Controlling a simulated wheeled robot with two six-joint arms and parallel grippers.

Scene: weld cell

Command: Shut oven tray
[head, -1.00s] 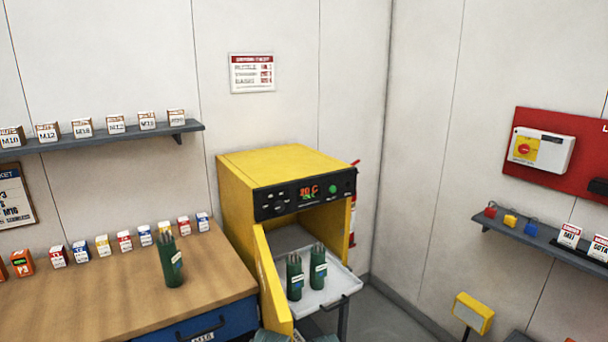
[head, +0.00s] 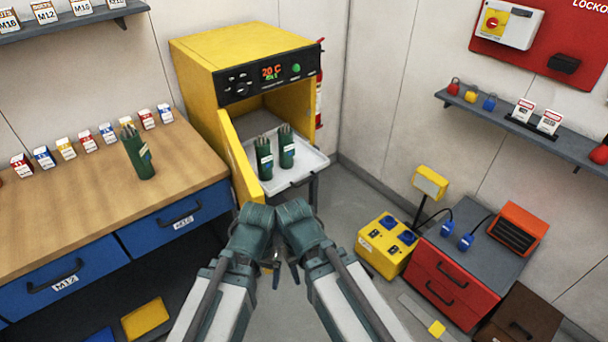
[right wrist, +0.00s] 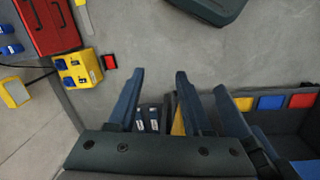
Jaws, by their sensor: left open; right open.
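The yellow oven (head: 240,55) stands at the back beside the bench, its yellow door (head: 238,160) swung open on the left. The pale oven tray (head: 300,172) is slid out of the opening and carries two green rod canisters (head: 264,158) (head: 287,147), both upright. My left gripper (head: 276,274) and my right gripper are close together, low in front of the tray and apart from it, partly hidden by the wrists. In the right wrist view my right gripper (right wrist: 159,78) has its blue fingers spread and empty; another blue finger shows beside them.
A wooden bench (head: 90,190) with small boxes and another green canister (head: 137,152) is at the left. A yellow socket box (head: 385,246) and a red drawer cabinet (head: 445,285) stand on the floor at the right.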

